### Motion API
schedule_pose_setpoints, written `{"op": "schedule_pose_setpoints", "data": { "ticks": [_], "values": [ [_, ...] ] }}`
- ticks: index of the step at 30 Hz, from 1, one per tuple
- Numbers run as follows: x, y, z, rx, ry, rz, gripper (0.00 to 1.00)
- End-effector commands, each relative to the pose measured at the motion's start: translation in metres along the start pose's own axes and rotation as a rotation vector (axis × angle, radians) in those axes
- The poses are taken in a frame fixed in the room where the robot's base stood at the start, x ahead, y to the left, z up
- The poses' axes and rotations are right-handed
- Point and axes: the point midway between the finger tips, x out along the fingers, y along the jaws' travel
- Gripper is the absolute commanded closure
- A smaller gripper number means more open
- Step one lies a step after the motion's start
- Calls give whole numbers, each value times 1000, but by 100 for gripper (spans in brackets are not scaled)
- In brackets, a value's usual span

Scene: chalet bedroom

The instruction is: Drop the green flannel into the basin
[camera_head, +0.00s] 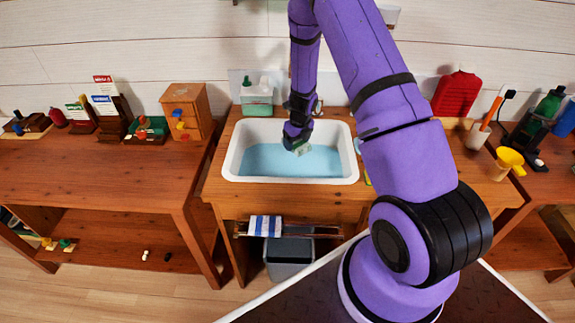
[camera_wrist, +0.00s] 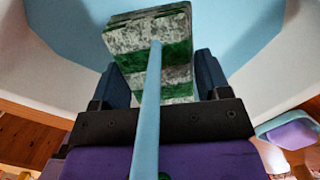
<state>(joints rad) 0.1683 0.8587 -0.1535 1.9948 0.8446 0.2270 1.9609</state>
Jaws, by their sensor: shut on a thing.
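The green flannel (camera_wrist: 128,42) is a folded, block-like cloth with green and mottled grey-white stripes. My gripper (camera_wrist: 162,74) is shut on it, with one dark finger on each side in the wrist view. In the head view my gripper (camera_head: 298,139) points down over the white basin (camera_head: 231,163), and a small part of the flannel (camera_head: 302,150) shows beneath it. The basin has a light blue inside; its pale wall also shows in the wrist view (camera_wrist: 291,62). I cannot tell how high the flannel is above the basin's bottom.
A soap dispenser caddy (camera_head: 257,95) stands behind the basin. A wooden drawer box (camera_head: 186,108) is at left, a red container (camera_head: 455,93) and yellow funnel (camera_head: 508,161) at right. A striped towel (camera_head: 265,226) hangs below, above a grey bin (camera_head: 289,257). A light blue rod (camera_wrist: 150,110) crosses the wrist view.

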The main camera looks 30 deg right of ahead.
Motion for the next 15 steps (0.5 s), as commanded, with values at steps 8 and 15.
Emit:
{"op": "schedule_pose_setpoints", "data": {
  "ticks": [8,15],
  "values": [
    [0,0,0,0,0,0,17],
    [0,0,0,0,0,0,1]
  ]
}}
